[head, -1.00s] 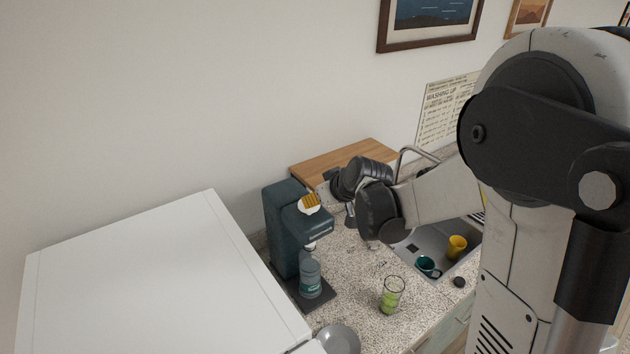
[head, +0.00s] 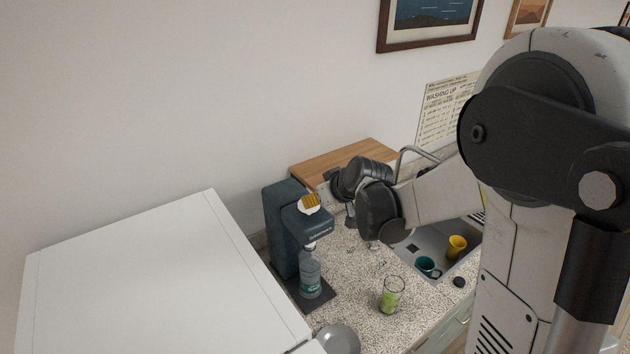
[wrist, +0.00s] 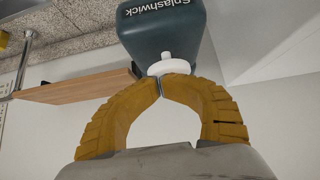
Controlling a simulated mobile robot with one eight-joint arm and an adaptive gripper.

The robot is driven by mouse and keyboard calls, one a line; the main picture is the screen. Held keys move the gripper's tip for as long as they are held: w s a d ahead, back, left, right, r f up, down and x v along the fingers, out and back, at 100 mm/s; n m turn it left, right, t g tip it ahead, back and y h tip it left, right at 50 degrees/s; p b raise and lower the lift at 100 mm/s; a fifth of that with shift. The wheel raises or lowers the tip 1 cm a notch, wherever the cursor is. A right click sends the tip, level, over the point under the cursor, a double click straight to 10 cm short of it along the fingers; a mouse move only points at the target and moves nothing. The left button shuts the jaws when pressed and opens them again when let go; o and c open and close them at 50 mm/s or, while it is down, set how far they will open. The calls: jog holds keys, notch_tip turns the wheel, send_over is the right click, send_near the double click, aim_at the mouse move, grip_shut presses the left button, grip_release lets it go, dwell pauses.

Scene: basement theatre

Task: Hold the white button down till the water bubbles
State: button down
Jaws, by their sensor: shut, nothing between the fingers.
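The dark teal soda maker (head: 284,235) stands on the speckled counter, with "Splashwick" on its head in the wrist view (wrist: 165,32). Its white button (wrist: 178,67) is a round disc on the head, and its white edge also shows in the head view (head: 302,209). My gripper (wrist: 161,84) is shut and empty, its orange ribbed fingers meeting at the tips. The fingertips (head: 310,200) are at the button and seem to touch it; I cannot tell how far it is pressed. A clear bottle of water (head: 310,276) hangs under the head. I can make out no bubbles.
A glass with green contents (head: 390,296) stands right of the machine. A sink (head: 418,245) holds a teal cup (head: 427,267) and a yellow cup (head: 457,246). A white cabinet top (head: 160,275) is at left, a grey bowl (head: 338,340) in front, a wooden board (head: 340,160) behind.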

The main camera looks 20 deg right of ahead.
jog(key=shift+s+f, duration=0.4)
jog(key=shift+f, duration=0.05)
dwell(0.5)
jog(key=r+p, duration=0.2)
jog(key=r, duration=0.1)
jog(key=r+p, duration=0.1)
jog(key=r, duration=0.1)
jog(key=shift+w+r, duration=0.2)
jog(key=shift+w, duration=0.2)
jog(key=v, duration=0.9)
jog(key=shift+s+d, duration=0.2)
jog(key=shift+s, duration=0.15)
jog(key=shift+w+r, duration=0.1)
jog(key=s+f+m+h+b, duration=0.1)
jog(key=s+f+b, duration=0.6)
jog(key=f+b, duration=0.3)
jog(key=s+a+f+m+g+b, duration=0.1)
jog(key=s+f+b, duration=0.7)
jog(key=f+b, duration=0.2)
jog(key=s+a+f+m+h+b, duration=0.1)
jog(key=s+f+b, duration=0.6)
jog(key=f+b, duration=0.3)
notch_tip(320, 180, down, 2)
jog(key=shift+s+f+m+g+h, duration=0.1)
jog(key=shift+s+m+g+h, duration=0.2)
jog(key=shift+s, duration=0.05)
